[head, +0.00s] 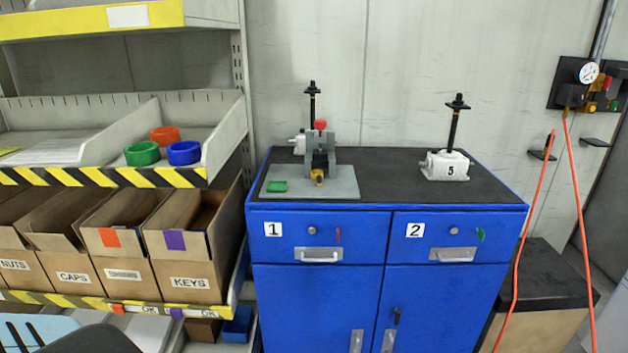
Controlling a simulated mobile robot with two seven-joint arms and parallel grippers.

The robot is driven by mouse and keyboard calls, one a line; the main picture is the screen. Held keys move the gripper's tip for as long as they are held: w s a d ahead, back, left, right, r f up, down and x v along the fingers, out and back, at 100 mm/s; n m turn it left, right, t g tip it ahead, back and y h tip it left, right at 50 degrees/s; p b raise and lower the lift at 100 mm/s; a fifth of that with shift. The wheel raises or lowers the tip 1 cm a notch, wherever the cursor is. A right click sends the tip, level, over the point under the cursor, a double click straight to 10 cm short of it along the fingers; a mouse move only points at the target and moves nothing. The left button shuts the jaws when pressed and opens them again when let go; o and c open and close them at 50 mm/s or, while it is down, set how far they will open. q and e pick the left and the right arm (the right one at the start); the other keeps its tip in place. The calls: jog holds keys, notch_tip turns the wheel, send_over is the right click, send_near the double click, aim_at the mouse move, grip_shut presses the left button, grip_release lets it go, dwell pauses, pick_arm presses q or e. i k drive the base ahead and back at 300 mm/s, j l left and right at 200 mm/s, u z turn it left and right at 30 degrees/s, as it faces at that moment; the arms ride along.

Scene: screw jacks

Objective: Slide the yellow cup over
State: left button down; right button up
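I see no clear yellow cup in the head view. The nearest match is a small yellow piece (319,178) low on the front of a grey fixture with a red knob (320,125); it is too small to tell what it is. The fixture stands on a grey plate (335,188) with a green pad (277,186) at its left. A white screw jack marked 5 (446,168) stands upright at the right of the cabinet top. Another jack (312,105) stands behind the fixture, its base partly hidden.
The blue cabinet's dark top (395,183) is clear between fixture and jack 5. Green (142,154), orange (165,135) and blue (184,153) rings sit in a shelf bin at left, above open cardboard boxes (185,279). An orange hose (517,262) hangs at right.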

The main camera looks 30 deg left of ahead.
aim_at(318, 176)
jog(key=i+l+u, duration=0.1)
jog(key=i+u, duration=0.3)
jog(key=i+l+u, duration=0.25)
jog(key=u, duration=0.15)
